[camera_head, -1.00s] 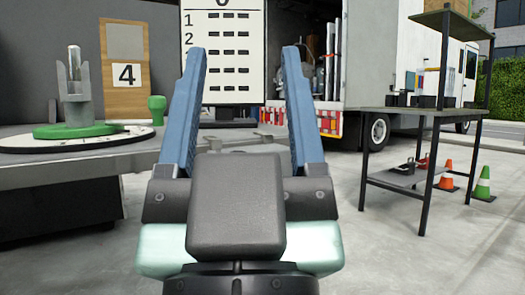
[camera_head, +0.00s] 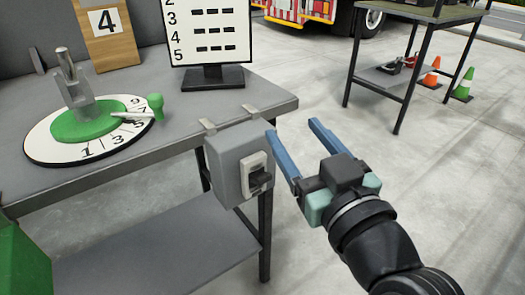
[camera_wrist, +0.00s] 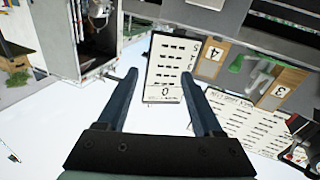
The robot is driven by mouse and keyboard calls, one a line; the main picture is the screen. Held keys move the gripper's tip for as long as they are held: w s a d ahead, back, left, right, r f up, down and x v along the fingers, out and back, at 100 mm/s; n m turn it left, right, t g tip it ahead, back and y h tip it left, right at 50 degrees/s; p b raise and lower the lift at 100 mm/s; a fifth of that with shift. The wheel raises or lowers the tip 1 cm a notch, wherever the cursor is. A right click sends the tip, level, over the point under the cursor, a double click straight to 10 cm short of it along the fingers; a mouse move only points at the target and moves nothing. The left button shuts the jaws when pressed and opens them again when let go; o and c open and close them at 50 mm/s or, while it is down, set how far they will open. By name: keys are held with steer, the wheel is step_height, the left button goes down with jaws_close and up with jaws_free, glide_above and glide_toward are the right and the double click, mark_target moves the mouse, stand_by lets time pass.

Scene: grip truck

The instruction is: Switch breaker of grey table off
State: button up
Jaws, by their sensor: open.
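The grey table (camera_head: 185,150) stands at the left in the head view. A grey breaker box (camera_head: 226,165) hangs from its right front corner by two clips. The box has a light plate with a black switch (camera_head: 259,180) on its right-hand face; whether it is on or off I cannot tell. My gripper (camera_head: 292,138) is open and empty, just right of the box, with its blue fingers pointing up and left. The near finger shows close to the box's edge; contact is not clear. In the wrist view my gripper (camera_wrist: 167,75) frames a numbered board, and the breaker is not seen.
On the table are a round numbered dial (camera_head: 50,137) with a green hub, a numbered board (camera_head: 208,35) on a black stand and a wooden "4" panel (camera_head: 107,35). A black-framed shelf (camera_head: 408,60) and cones (camera_head: 463,85) stand at the back right. Floor between is clear.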

steer(key=s+d+f+n+g+y, duration=0.15)
steer(key=s+f, duration=0.25)
steer(key=f, duration=0.4)
steer(key=g+y, duration=0.1)
steer(key=y, duration=0.2)
glide_toward(266, 181)
steer(key=shift+n, duration=0.35)
steer(key=b+x, duration=0.2)
steer(key=x, duration=0.7)
steer(key=shift+w, duration=0.25)
steer(key=shift+c, duration=0.3)
jaws_close()
